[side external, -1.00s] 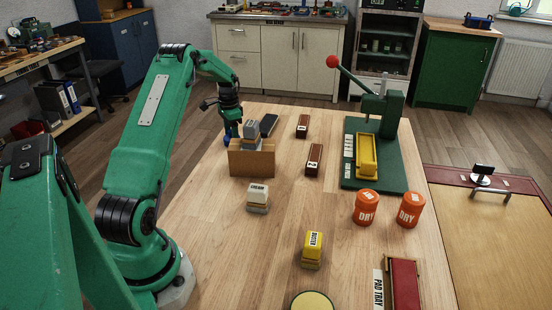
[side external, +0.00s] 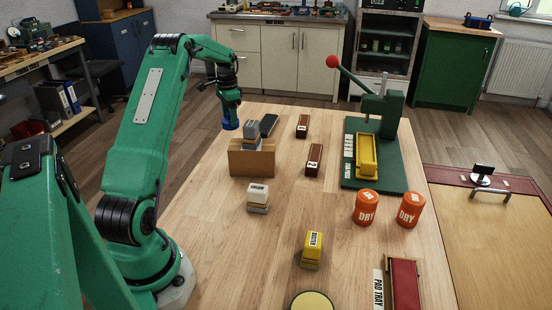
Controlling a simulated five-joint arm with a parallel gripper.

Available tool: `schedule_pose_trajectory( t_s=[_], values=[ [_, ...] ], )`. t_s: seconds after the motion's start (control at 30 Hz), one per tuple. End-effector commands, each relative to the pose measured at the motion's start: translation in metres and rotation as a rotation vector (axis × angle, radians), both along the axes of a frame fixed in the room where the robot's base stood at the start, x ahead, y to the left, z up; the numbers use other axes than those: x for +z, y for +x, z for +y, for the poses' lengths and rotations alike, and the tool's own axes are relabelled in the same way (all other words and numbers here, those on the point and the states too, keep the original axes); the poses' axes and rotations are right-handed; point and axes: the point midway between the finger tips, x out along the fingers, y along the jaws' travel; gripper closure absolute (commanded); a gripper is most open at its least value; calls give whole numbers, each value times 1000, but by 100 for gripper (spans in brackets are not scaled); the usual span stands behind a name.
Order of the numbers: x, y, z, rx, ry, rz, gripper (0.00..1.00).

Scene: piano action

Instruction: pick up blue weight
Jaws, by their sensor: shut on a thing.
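The blue weight (side external: 230,125) shows as a small dark blue piece at the lower end of my gripper (side external: 230,119). My gripper is shut on it and holds it up at the far left of the wooden table, just left of a grey block (side external: 250,130). The fingertips are small in this view and partly merge with the weight.
A dark block (side external: 268,125) and two brown numbered blocks (side external: 313,159) lie to the right. A green press (side external: 375,155) and orange DRY tubs (side external: 366,207) stand further right.

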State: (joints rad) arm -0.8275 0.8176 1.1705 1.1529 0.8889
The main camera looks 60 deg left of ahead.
Motion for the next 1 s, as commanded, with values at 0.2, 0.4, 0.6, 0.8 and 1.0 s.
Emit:
schedule_pose_trajectory(
  t_s=[0.2,0.4,0.6,0.8,1.0],
  values=[
    [25,1,1,0,3,-3,89],
    [32,0,0,0,3,-2,89],
    [32,0,0,0,3,-2,89],
    [32,0,0,0,3,-2,89],
    [34,0,0,0,3,-2,89]
  ],
)
